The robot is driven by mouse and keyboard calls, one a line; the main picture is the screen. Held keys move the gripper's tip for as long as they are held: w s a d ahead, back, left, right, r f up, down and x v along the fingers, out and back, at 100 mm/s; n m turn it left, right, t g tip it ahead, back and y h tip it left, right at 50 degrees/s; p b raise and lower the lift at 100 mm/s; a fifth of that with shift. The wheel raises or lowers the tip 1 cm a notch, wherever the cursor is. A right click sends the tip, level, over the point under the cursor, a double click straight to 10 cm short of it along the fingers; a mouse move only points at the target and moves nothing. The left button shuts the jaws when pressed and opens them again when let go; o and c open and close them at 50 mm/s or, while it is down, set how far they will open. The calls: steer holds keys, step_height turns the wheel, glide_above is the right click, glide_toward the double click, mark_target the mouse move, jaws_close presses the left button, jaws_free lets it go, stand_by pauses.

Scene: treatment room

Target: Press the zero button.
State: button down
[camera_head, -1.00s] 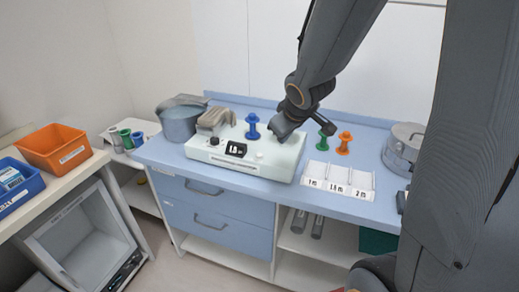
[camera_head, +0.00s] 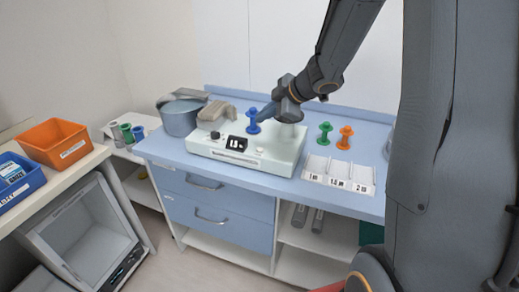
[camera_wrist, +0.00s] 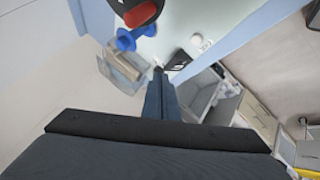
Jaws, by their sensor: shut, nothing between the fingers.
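The white instrument (camera_head: 274,160) stands on the blue counter, with a lit display (camera_head: 237,145) and a dark knob (camera_head: 214,135) on its front. A small pale round button (camera_head: 259,150) sits right of the display. It appears to be the round button in the wrist view (camera_wrist: 197,40), near the dark display (camera_wrist: 180,60); its label cannot be read. My gripper (camera_head: 262,118) is shut and empty, above the instrument and close to the blue spool (camera_head: 252,120). Its shut fingertips (camera_wrist: 158,70) point towards the display side in the wrist view, with no clear contact on the button.
Green (camera_head: 324,133) and orange spools (camera_head: 345,137) and a labelled white tray (camera_head: 340,172) stand to the right. A grey pot (camera_head: 180,117) is at the left. A beige block (camera_head: 217,112) is behind the knob. An orange bin (camera_head: 55,144) is on the side table.

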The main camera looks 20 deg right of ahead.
steer(key=shift+f, duration=0.15)
steer(key=b, duration=0.9)
glide_above(263, 151)
step_height(263, 151, down, 6)
steer(key=shift+f, duration=0.1)
steer(key=shift+s+f+b, duration=0.1)
steer(key=shift+f+b, duration=0.3)
steer(key=shift+f, duration=0.8)
steer(key=shift+f, duration=0.15)
stand_by(0.6)
steer(key=shift+f, duration=0.25)
steer(key=shift+f, duration=0.45)
stand_by(0.6)
steer(key=shift+r, duration=0.1)
stand_by(0.3)
steer(key=shift+r+p, duration=0.85)
steer(key=shift+p, duration=0.2)
